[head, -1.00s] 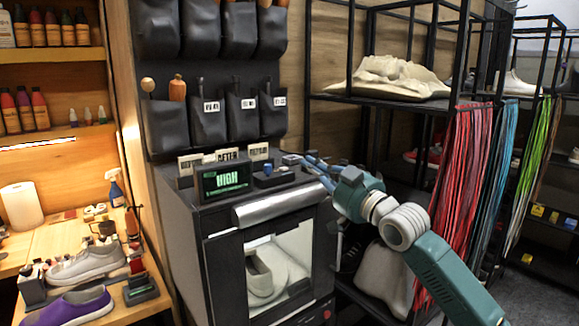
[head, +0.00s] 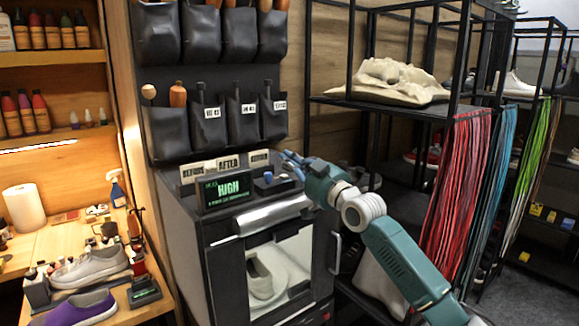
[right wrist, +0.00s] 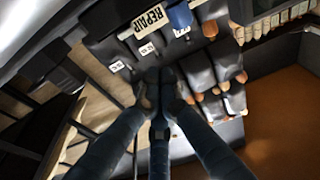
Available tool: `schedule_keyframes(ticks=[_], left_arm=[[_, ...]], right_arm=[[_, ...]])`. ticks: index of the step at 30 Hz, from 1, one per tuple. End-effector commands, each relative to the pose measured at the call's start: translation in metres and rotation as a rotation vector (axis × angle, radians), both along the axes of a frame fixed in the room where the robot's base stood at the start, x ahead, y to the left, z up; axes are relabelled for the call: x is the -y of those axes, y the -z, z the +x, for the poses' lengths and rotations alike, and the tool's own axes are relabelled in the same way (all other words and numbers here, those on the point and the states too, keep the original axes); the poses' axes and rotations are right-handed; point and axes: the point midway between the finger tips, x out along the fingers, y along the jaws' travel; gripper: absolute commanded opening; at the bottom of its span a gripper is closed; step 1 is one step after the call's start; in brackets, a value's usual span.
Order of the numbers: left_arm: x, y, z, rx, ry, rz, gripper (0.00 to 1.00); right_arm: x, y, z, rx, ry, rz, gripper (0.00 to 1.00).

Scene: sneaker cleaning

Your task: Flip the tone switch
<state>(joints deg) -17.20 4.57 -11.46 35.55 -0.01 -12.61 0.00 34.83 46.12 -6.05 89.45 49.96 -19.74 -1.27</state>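A small dark box with a blue lever (head: 268,178), which looks like the tone switch, sits on top of the black cabinet, right of a display (head: 227,189) reading HIGH in green. My right gripper (head: 288,156) is just right of and slightly above the blue lever in the head view. I cannot tell whether it touches it. In the right wrist view its blue fingers (right wrist: 160,78) converge with their dark tips together, holding nothing visible. A blue piece (right wrist: 180,16), likely the lever, shows there beside a REPAIR sign. My left gripper is out of view.
Signs (head: 228,163) stand behind the display. The cabinet (head: 185,250) has a glass door with a white shoe (head: 262,278) inside. Tool pouches (head: 205,125) hang above. A black rack (head: 400,105) with hanging laces is on the right. A workbench is at left.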

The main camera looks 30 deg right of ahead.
Motion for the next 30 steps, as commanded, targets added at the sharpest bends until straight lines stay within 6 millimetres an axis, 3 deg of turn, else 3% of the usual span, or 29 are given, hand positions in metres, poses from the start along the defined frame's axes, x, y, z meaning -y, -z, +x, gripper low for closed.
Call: schedule_keyframes(ticks=[1,7,14,23,29,30], left_arm=[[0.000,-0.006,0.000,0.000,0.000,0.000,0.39],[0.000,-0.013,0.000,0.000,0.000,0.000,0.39],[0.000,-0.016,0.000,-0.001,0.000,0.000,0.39],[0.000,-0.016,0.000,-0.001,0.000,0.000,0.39],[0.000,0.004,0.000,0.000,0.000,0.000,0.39],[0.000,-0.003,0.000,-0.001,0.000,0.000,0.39]], right_arm=[[-0.001,-0.005,0.008,0.002,0.000,0.002,0.00],[-0.001,0.024,0.002,-0.004,0.000,0.000,0.00],[0.000,0.037,-0.001,0.001,0.000,0.000,0.00],[0.000,0.039,-0.001,0.001,0.000,0.000,0.00],[0.001,0.060,-0.005,-0.002,0.001,-0.004,0.00],[0.001,0.053,-0.005,-0.001,0.000,-0.002,0.00]])
